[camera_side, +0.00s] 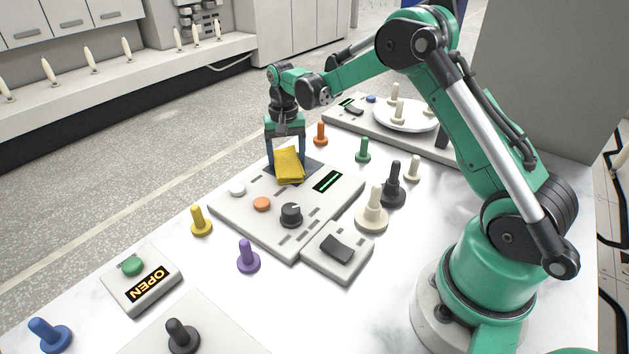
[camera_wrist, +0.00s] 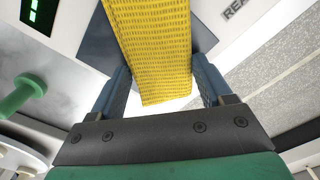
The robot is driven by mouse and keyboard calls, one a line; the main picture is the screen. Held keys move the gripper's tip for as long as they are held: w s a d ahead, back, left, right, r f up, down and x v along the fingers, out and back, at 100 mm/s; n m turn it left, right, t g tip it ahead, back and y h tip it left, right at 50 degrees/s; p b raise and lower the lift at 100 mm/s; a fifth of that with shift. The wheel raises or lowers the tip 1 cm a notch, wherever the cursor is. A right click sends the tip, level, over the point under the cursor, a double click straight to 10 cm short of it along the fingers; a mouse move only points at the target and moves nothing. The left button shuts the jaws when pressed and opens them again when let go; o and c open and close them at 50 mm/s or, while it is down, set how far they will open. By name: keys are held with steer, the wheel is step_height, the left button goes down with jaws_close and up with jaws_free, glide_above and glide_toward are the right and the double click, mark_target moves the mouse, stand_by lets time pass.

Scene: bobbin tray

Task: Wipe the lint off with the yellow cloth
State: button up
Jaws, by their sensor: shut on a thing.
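The yellow cloth (camera_side: 289,165) is folded and hangs between the fingers of my gripper (camera_side: 287,158), which is shut on it. In the wrist view the cloth (camera_wrist: 152,45) fills the gap between the two blue-grey fingers of my gripper (camera_wrist: 160,85). The cloth is over a dark square patch (camera_side: 308,166) at the far end of a grey control panel (camera_side: 240,217). I cannot tell whether it touches the patch. The patch also shows beside the cloth in the wrist view (camera_wrist: 100,45). No lint can be made out.
An OPEN sign box (camera_side: 140,279) stands at front left.

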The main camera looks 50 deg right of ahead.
mark_target(275, 171)
steer(key=shift+a, duration=1.95)
steer(key=shift+a+r, duration=0.15)
steer(key=shift+r, duration=0.05)
step_height(275, 171, up, 8)
steer(key=shift+f, duration=0.15)
